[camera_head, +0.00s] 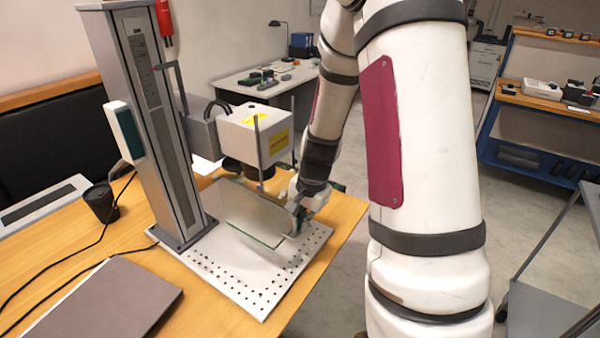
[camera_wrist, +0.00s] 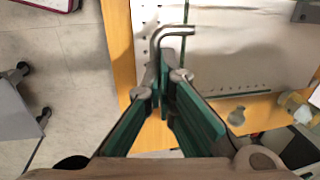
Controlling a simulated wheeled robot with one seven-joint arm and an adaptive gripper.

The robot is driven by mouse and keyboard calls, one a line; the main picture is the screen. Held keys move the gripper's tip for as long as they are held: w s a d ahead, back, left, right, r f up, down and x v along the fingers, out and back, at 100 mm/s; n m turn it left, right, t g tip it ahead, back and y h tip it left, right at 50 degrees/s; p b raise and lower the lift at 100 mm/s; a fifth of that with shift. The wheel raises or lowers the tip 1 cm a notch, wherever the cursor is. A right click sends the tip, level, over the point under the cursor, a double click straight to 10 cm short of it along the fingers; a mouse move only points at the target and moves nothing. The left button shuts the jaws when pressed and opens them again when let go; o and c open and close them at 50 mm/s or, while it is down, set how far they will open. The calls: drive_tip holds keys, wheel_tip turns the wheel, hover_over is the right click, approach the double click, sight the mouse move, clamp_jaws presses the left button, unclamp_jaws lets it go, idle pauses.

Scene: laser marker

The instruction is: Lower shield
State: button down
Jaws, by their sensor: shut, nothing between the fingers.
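The shield (camera_head: 252,212) is a clear greyish panel with a greenish lower edge, hanging under the white laser head (camera_head: 255,135) and over the perforated base plate (camera_head: 262,290). My gripper (camera_head: 298,212) is at the right end of the shield, partly hidden by my arm. In the wrist view, my green gripper fingers (camera_wrist: 165,85) converge and are shut, with nothing seen held between them. A bent metal rod (camera_wrist: 172,34) shows right at the fingertips; I cannot tell whether they touch it.
The marker's grey column (camera_head: 150,120) stands on the wooden table (camera_head: 90,255). A closed laptop (camera_head: 105,300) and a black cup (camera_head: 101,202) with cables are at left. A blue-framed shelf bench (camera_head: 545,100) is at far right.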

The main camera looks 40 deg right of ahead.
drive_tip(key=shift+s+f, duration=0.1)
drive_tip(key=shift+f, duration=0.6)
drive_tip(key=shift+s+r+p, duration=0.1)
drive_tip(key=shift+r+p, duration=0.2)
drive_tip(key=shift+r, duration=0.25)
wheel_tip(320, 180, up, 13)
drive_tip(key=s+p, duration=0.2)
drive_tip(key=shift+d, duration=0.4)
